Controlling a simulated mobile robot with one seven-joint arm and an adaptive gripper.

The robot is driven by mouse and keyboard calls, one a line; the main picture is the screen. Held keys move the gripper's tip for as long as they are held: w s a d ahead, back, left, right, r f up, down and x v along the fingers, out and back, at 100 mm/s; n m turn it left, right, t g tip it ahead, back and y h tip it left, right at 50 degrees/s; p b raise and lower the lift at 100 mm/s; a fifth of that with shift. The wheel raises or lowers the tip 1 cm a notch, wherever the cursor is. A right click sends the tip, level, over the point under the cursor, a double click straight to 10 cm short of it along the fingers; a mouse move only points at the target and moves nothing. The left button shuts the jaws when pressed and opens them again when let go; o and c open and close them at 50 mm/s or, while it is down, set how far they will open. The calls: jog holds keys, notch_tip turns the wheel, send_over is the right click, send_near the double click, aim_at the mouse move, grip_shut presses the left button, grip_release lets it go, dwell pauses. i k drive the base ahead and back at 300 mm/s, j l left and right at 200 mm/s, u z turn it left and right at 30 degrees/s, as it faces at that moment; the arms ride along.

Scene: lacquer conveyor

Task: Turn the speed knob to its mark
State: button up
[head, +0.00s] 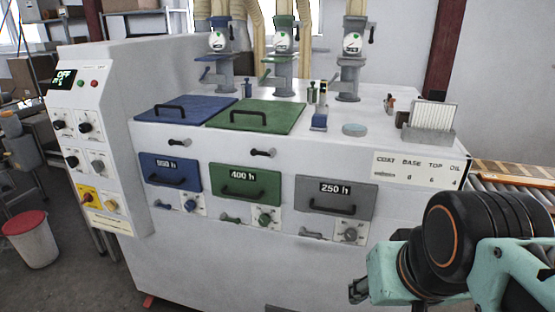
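A white control panel (92,90) on the left end of the machine carries several knobs. There is an upper left black knob (60,125), an upper right black knob (85,128), a lower black knob (72,162) and a grey knob (98,167). Their labels and marks are too small to read, so I cannot tell which is the speed knob. The dark end piece at the lower right, which looks like part of my gripper (358,291), is far from the panel. Its fingers do not show clearly, and nothing held is visible.
The white machine (250,265) has blue, green and grey drawers with handles and small knobs. A white bin (31,243) stands left. A roller conveyor (510,178) lies right.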

aim_at(84, 127)
jog(key=i+l+u, duration=0.3)
jog(key=l+u, duration=0.45)
jog(key=u, duration=1.1)
jog(key=i+j, duration=1.7)
jog(key=i, duration=0.2)
jog(key=i+u, duration=0.1)
jog(key=i, duration=0.25)
